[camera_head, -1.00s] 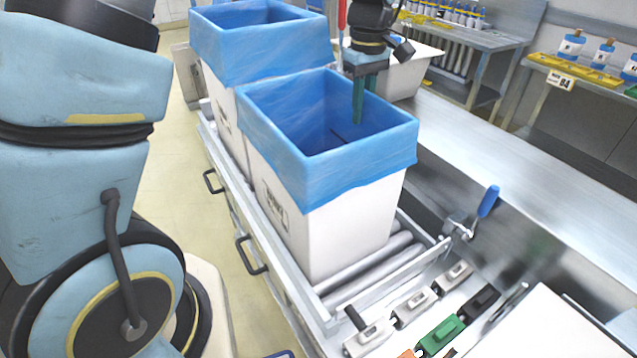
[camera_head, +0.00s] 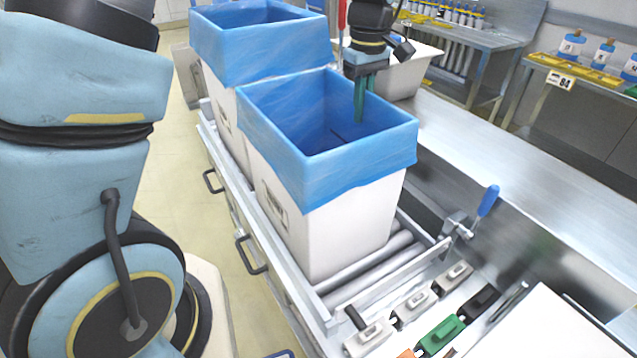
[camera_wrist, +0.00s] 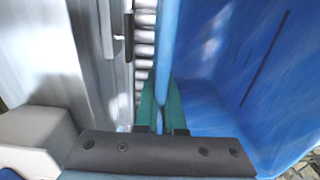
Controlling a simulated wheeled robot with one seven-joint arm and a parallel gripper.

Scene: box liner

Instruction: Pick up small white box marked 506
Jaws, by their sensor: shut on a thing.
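A tall white box (camera_head: 340,235) with a blue liner (camera_head: 360,165) folded over its rim stands on the rollers. A mark on its left side is too small to read, so I cannot tell whether it says 506. My gripper (camera_head: 362,116) points down at this box's far right rim. In the wrist view its teal fingers (camera_wrist: 160,105) straddle the blue-lined rim (camera_wrist: 166,45) and are shut on it. The fingertips are partly hidden by the rim. The box is upright and still rests on the rollers.
A second white box with a blue liner (camera_head: 255,50) stands close behind. Another white box (camera_head: 405,78) sits behind my gripper. A metal ledge (camera_head: 530,165) runs along the right. A blue-handled clamp (camera_head: 487,202) and small switch boxes (camera_head: 415,300) are in front.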

